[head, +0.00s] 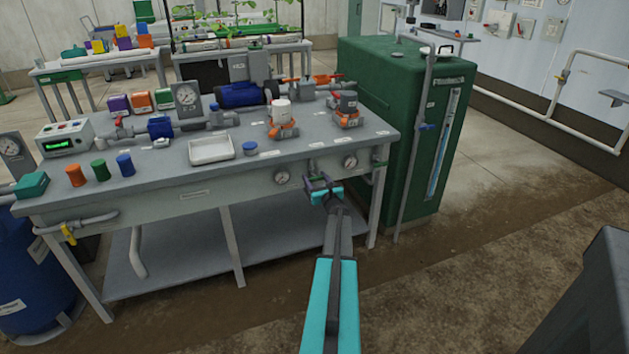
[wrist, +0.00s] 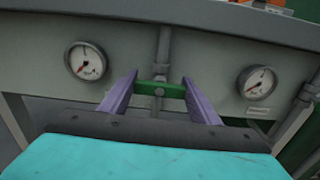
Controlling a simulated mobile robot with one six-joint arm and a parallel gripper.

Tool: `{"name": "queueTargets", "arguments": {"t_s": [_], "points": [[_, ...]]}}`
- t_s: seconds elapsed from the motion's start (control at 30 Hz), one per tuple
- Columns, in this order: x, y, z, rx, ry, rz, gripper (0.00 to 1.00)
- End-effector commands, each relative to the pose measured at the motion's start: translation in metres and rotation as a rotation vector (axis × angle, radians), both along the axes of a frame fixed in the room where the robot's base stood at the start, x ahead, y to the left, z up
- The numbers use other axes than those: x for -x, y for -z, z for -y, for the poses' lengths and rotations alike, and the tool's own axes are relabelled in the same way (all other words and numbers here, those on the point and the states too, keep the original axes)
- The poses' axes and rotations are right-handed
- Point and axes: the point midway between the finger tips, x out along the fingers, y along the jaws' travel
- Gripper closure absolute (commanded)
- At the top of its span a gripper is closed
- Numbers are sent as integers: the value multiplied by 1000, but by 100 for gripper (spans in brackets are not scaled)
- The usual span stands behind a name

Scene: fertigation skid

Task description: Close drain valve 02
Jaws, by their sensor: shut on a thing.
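A valve with a green lever handle (wrist: 160,90) sits on a grey vertical pipe at the front of the grey skid table. I cannot read a number for it. My gripper (wrist: 158,96) has its two purple fingers at the two ends of this handle and is shut on it. The handle lies crosswise to the pipe. In the head view my gripper (head: 322,184) is at the table's front panel, and it mostly hides this handle. A second green handle (head: 380,163) shows farther right, near the table's right corner.
Pressure gauges flank the held handle, one left (wrist: 87,61) and one right (wrist: 256,82). The green tank cabinet (head: 400,130) stands close to the table's right end. A blue drum (head: 35,280) is at the left. The floor in front of the table is clear.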

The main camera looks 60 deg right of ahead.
Motion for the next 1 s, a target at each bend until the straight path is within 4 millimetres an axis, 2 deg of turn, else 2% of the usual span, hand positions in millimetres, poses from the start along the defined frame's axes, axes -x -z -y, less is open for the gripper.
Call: {"name": "queueTargets", "arguments": {"t_s": [0.27, 0.3, 0.4, 0.77, 1.0], "points": [[-1, 1, -2, -10, -3, 7, 66], [-1, 1, -2, -10, -3, 7, 42], [-1, 1, -2, -9, -3, 7, 25], [0, 0, -2, -6, -1, 5, 25], [8, 0, -8, -6, -1, 5, 25]]}}
